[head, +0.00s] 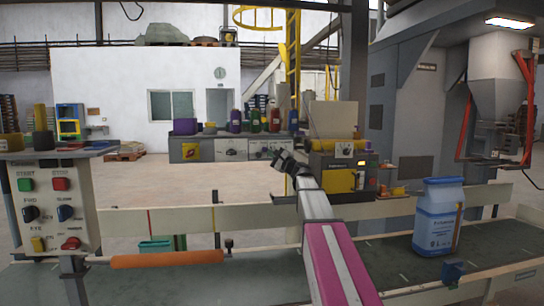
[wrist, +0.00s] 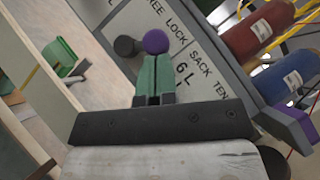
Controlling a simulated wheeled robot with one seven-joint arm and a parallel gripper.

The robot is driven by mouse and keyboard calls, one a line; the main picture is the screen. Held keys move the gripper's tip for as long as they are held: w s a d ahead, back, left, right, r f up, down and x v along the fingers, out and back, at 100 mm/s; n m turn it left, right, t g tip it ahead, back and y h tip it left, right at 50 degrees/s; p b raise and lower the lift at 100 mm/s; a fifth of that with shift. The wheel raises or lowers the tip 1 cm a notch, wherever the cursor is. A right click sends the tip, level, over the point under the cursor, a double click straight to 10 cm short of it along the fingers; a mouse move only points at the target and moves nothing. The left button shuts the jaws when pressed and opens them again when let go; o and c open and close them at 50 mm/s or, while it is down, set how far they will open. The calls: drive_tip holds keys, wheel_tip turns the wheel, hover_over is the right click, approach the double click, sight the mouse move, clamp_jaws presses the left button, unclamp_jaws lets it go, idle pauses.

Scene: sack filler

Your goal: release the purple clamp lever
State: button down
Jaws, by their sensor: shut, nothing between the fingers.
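In the wrist view a purple ball knob (wrist: 156,41), which looks like the clamp lever's end, shows just past the fingertips. Its stem is hidden behind the fingers. I cannot tell whether the fingers touch it. My gripper (wrist: 154,65) has green fingers, shut together and empty. Behind the knob is a pale label plate (wrist: 185,45) with "LOCK" and "SACK TEN" lettering. A black knob (wrist: 125,46) is just left of the purple one. In the head view my gripper (head: 287,162) reaches out over the far rail; the purple knob is not clearly visible there.
In the wrist view a red cylinder (wrist: 252,30) and a blue cylinder (wrist: 288,78) lie to the right. In the head view a yellow-and-black machine (head: 338,175) stands close right of my gripper. A blue sack (head: 437,220) stands on the conveyor (head: 380,262). A control panel (head: 52,208) is at left.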

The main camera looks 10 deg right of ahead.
sight(259, 144)
drive_tip(key=shift+r, duration=0.15)
drive_tip(key=r+n+g, duration=0.1)
drive_tip(key=n, duration=0.1)
drive_tip(key=a+r+n+g+h, duration=0.1)
drive_tip(key=n+g, duration=0.1)
drive_tip(key=a+r+n+g+h, duration=0.1)
drive_tip(key=n, duration=0.1)
drive_tip(key=n+g+h, duration=0.1)
drive_tip(key=a+r+n+g+h, duration=0.1)
drive_tip(key=shift+a+n, duration=0.25)
drive_tip(key=shift+n, duration=0.15)
drive_tip(key=shift+a+n+g+h, duration=0.5)
drive_tip(key=shift+a+n+h, duration=0.4)
drive_tip(key=shift+h, duration=0.2)
drive_tip(key=shift+a, duration=0.25)
